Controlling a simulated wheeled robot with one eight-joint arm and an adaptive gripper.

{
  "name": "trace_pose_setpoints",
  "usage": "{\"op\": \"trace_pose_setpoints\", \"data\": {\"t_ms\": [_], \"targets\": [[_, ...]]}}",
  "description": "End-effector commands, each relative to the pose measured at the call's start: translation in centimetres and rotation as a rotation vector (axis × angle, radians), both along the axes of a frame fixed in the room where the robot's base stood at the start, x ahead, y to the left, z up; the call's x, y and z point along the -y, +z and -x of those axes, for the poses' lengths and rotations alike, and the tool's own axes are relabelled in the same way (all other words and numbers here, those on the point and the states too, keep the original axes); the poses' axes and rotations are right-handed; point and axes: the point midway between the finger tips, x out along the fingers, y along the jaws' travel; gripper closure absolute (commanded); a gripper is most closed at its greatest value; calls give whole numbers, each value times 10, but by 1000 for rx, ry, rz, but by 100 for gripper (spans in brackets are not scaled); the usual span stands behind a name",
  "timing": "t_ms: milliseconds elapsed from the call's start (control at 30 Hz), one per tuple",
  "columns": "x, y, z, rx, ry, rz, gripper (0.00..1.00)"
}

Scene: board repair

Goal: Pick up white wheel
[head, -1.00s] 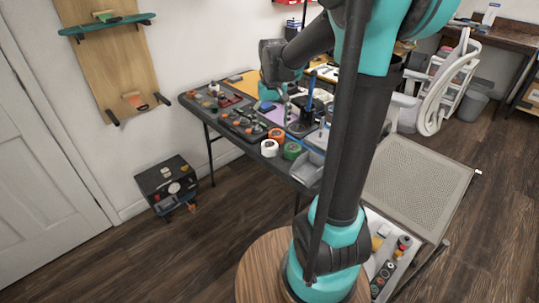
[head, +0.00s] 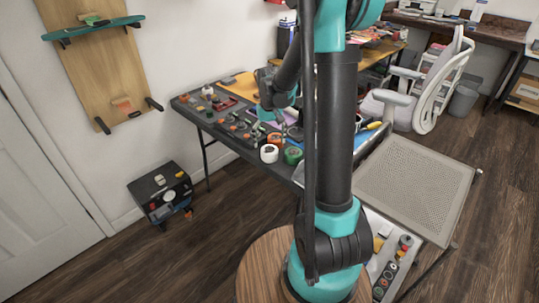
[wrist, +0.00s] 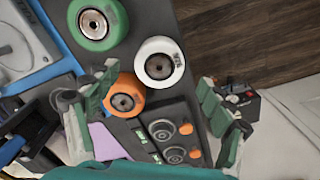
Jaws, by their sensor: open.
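The white wheel (head: 269,153) lies near the front edge of the dark table, between the orange wheel (head: 276,138) and the green wheel (head: 293,155). In the wrist view the white wheel (wrist: 159,62) shows its round face and dark hub, unobstructed. The orange wheel (wrist: 123,97) is close below it and the green wheel (wrist: 98,22) is up to the left. My gripper (wrist: 162,92) is open and empty, its fingers spread on either side of the wheels and apart from the white one. In the head view, my arm partly hides the gripper.
The dark table (head: 222,139) holds several small parts at its left end. In the wrist view, dark blocks with orange knobs (wrist: 174,154) lie below the wheels. A black box (head: 160,192) stands on the floor at left. Floor shows beyond the table edge.

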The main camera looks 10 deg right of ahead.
Motion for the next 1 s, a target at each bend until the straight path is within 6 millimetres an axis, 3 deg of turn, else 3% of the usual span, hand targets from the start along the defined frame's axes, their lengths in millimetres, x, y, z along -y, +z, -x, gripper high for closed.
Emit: {"op": "trace_pose_setpoints", "data": {"t_ms": [167, 500, 800, 1000], "targets": [[0, -10, 1, 0, 0, 0, 18], [1, -51, 3, 0, 0, 0, 18], [1, -55, 3, 0, 0, 0, 18], [1, -55, 3, 0, 0, 0, 43]]}}
